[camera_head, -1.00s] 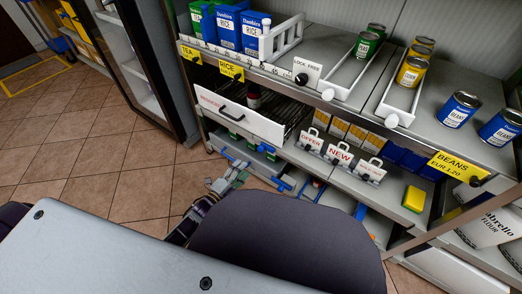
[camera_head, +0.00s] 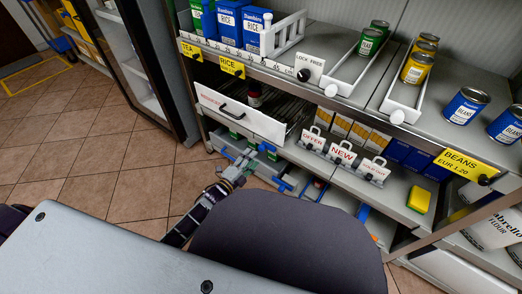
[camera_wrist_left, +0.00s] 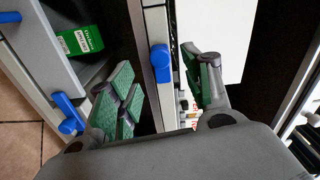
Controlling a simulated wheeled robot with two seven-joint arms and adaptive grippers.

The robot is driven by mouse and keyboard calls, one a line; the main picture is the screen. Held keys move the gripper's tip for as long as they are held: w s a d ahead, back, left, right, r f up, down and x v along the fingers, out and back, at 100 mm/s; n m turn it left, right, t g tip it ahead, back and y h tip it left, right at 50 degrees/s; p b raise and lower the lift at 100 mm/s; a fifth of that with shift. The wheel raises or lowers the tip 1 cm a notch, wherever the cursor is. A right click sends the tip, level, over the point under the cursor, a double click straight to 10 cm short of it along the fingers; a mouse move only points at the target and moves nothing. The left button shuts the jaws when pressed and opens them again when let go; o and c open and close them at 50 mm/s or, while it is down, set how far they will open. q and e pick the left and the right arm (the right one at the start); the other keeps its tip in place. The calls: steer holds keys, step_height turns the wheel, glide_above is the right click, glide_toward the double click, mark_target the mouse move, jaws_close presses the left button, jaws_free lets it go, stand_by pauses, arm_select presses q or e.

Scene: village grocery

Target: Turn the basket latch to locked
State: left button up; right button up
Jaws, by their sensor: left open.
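The latch is a small black knob (camera_head: 304,75) on a white plate (camera_head: 310,66) marked LOCK and FREE, on the upper shelf's front edge. The knob's exact turn is too small to tell. Left and below it, the basket (camera_head: 240,114) has a white front with a black handle (camera_head: 232,106). My left gripper (camera_head: 248,159) is below the basket front, down and left of the latch, and apart from it. In the left wrist view the gripper (camera_wrist_left: 160,68) is open, with green pads and nothing held. The latch cannot be made out there. My right gripper is out of view.
Signs reading OFFER and NEW (camera_head: 342,152) stand on the lower shelf edge. Blue clips (camera_wrist_left: 160,62) and a green box (camera_wrist_left: 79,41) are close to the left gripper. Rice boxes (camera_head: 228,22) and cans (camera_head: 417,69) fill the upper shelf. The floor (camera_head: 110,165) at left is clear.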

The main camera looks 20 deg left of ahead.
mark_target(260, 149)
arm_select(q)
steer(key=shift+b+x, duration=1.4)
steer(key=shift+x, duration=2.35)
steer(key=shift+w, duration=0.1)
steer(key=c, duration=1.1)
